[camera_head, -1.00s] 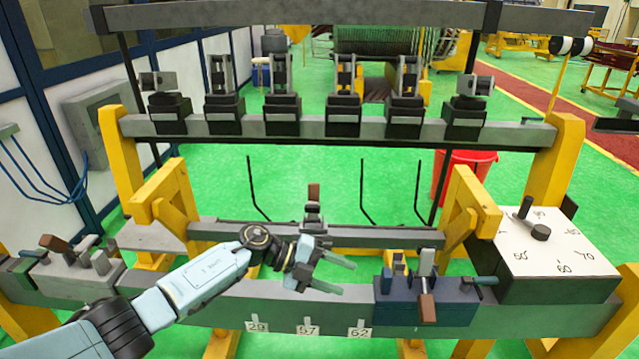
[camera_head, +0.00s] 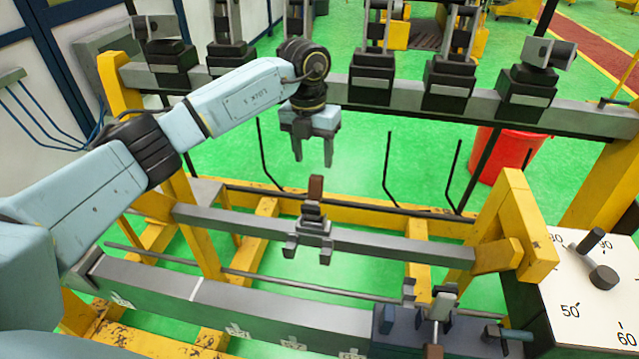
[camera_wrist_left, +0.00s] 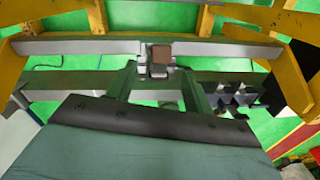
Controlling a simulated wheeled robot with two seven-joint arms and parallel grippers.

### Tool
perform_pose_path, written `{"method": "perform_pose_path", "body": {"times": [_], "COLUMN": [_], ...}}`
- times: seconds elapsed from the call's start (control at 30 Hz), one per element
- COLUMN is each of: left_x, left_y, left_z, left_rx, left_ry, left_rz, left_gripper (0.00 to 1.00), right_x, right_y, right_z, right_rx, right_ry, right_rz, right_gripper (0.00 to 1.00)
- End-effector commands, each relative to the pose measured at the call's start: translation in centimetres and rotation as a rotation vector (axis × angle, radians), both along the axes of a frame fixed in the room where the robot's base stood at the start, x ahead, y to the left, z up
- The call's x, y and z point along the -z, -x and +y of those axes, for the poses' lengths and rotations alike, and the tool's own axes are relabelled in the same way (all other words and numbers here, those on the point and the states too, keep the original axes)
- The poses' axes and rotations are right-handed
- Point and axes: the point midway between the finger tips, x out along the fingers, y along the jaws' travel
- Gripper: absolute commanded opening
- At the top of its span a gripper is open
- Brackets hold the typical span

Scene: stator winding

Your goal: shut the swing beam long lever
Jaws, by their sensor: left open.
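The swing beam (camera_head: 390,247) is a grey bar between two yellow brackets. A small clamp (camera_head: 312,232) sits at its middle, with the brown-handled long lever (camera_head: 316,188) standing upright on it. My left gripper (camera_head: 313,160) is open and empty, fingers pointing down, above the brown handle in the head view. In the left wrist view, the brown handle end (camera_wrist_left: 162,54) lies between and just beyond the two fingers (camera_wrist_left: 158,72). Contact between fingers and handle does not show. My right gripper is not in view.
A row of black clamp blocks (camera_head: 450,78) stands on the rear rail. The front beam (camera_head: 270,318) carries a blue clamp block (camera_head: 400,325) at the right, near a white dial box (camera_head: 575,290). A red bucket (camera_head: 510,150) stands behind on the green floor.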

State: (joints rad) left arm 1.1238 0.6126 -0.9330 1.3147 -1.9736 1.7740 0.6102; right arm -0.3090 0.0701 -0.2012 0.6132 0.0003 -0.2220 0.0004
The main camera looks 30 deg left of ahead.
Motion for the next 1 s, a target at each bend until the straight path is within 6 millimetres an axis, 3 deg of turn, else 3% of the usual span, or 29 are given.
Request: {"method": "perform_pose_path", "body": {"times": [0.17, 0.5, 0.9, 1.0], "left_x": [4.1, 9.4, 10.3, 10.3], "left_y": [0.1, -0.1, -0.1, -0.1], "left_z": [-0.3, -0.7, -0.7, -0.7], "left_rx": [0.0, 0.0, 0.001, 0.001], "left_ry": [0.002, 0.005, 0.004, 0.004], "left_rz": [0.006, 0.002, 0.0, 0.0], "left_gripper": [0.51, 0.51, 0.51, 0.41], "right_x": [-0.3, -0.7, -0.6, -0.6], "right_y": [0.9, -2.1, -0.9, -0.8], "right_z": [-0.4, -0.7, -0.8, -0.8], "right_rx": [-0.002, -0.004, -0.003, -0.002], "right_ry": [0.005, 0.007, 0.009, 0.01], "right_rz": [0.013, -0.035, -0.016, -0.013], "right_gripper": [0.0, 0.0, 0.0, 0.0]}}
